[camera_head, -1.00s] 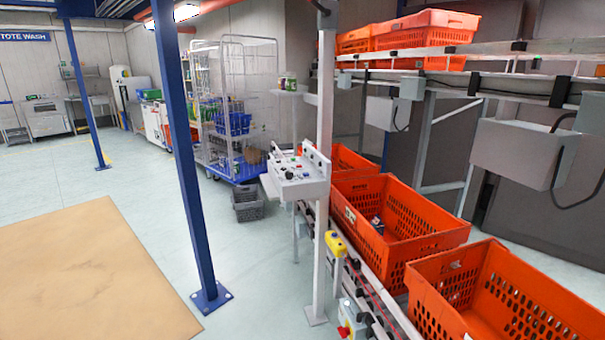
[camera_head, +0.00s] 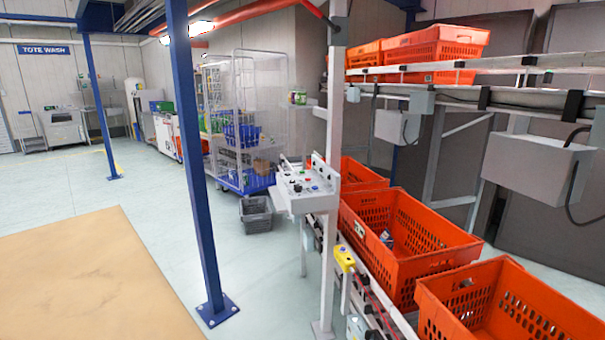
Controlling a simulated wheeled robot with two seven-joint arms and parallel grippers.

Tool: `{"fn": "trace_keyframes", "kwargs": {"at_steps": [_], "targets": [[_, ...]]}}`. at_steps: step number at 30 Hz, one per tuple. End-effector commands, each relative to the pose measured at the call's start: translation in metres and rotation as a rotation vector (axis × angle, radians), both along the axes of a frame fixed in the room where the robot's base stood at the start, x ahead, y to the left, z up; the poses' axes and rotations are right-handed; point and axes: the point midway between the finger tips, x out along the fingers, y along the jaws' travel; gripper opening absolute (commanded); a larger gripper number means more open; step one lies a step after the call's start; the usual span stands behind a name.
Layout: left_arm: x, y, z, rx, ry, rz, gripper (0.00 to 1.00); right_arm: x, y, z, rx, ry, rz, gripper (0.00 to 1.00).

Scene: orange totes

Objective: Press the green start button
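A light grey control panel (camera_head: 300,190) stands beside the tote conveyor, near a white post, in the middle of the head view. Several small buttons and knobs show on its sloped face, one of them red. The green start button is too small to tell apart for sure. A yellow control box (camera_head: 344,257) hangs on the conveyor's near side, lower down. Neither of my grippers is in view.
Orange totes (camera_head: 412,240) stand on the lower conveyor at right, with more on the upper rack. A blue post (camera_head: 200,180) rises left of the panel. A grey crate (camera_head: 256,214) and a wire cage trolley (camera_head: 238,120) stand behind.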

Motion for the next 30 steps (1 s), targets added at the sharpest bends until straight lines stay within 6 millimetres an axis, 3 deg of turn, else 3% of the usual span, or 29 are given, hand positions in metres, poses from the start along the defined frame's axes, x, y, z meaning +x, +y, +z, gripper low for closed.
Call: {"fn": "trace_keyframes", "kwargs": {"at_steps": [1,4,5,30], "targets": [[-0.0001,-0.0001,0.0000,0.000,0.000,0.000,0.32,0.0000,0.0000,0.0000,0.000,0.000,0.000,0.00],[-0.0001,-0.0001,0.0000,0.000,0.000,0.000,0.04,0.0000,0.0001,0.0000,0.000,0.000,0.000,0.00],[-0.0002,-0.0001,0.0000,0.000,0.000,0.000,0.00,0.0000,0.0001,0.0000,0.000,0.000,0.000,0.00],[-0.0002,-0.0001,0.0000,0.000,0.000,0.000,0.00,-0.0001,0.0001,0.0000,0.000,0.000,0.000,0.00]]}}
